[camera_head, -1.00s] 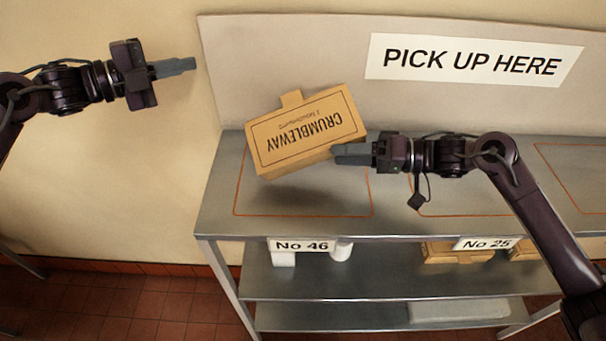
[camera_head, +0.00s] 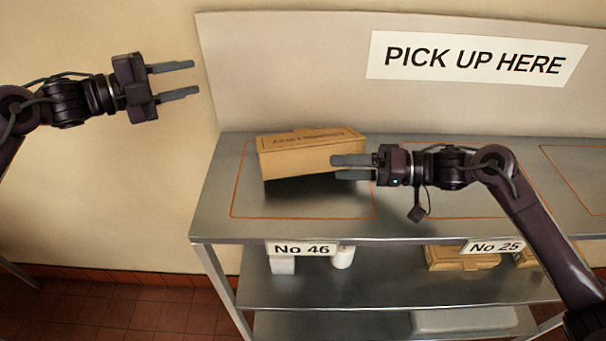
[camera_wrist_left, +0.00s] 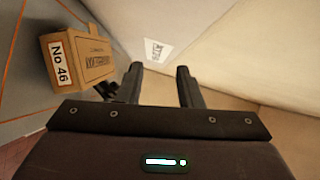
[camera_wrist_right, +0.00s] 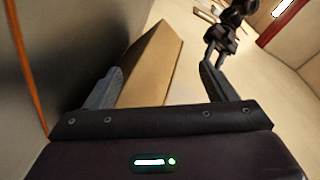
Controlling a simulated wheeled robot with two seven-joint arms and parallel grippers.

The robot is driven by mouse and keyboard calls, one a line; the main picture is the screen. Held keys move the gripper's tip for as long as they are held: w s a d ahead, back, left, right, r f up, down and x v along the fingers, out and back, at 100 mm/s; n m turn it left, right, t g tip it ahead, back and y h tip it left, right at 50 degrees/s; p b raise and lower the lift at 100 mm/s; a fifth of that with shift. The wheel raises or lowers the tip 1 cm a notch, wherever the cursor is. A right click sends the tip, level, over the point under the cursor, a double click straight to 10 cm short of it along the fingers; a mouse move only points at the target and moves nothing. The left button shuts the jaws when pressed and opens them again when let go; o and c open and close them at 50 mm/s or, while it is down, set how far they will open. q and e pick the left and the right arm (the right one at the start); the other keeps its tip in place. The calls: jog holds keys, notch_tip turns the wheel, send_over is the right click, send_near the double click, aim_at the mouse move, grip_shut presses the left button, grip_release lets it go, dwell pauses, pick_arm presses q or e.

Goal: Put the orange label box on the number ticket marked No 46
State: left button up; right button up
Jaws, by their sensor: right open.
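The brown cardboard box (camera_head: 315,158) is over the orange-outlined space behind the No 46 ticket (camera_head: 302,249), slightly tilted, with a dark shadow under its front. I cannot tell whether it fully rests on the counter. In the left wrist view the box (camera_wrist_left: 95,60) carries a white No 46 sticker on one end; no orange label shows. My right gripper (camera_head: 334,167) is open, its fingers overlapping the box's right end. In the right wrist view the box (camera_wrist_right: 155,65) shows between the fingers. My left gripper (camera_head: 195,79) is open and empty, left of the counter.
The steel counter (camera_head: 235,185) has more outlined spaces to the right. A No 25 ticket (camera_head: 495,247) hangs on its front edge. The lower shelf (camera_head: 375,282) holds a cup (camera_head: 343,257) and cardboard boxes (camera_head: 462,258). A PICK UP HERE sign (camera_head: 475,59) is on the back panel.

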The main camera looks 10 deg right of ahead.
pick_arm(q)
jog(key=o, duration=0.4)
jog(key=shift+o, duration=0.2)
jog(key=v, duration=1.2)
pick_arm(e)
jog(key=o, duration=0.4)
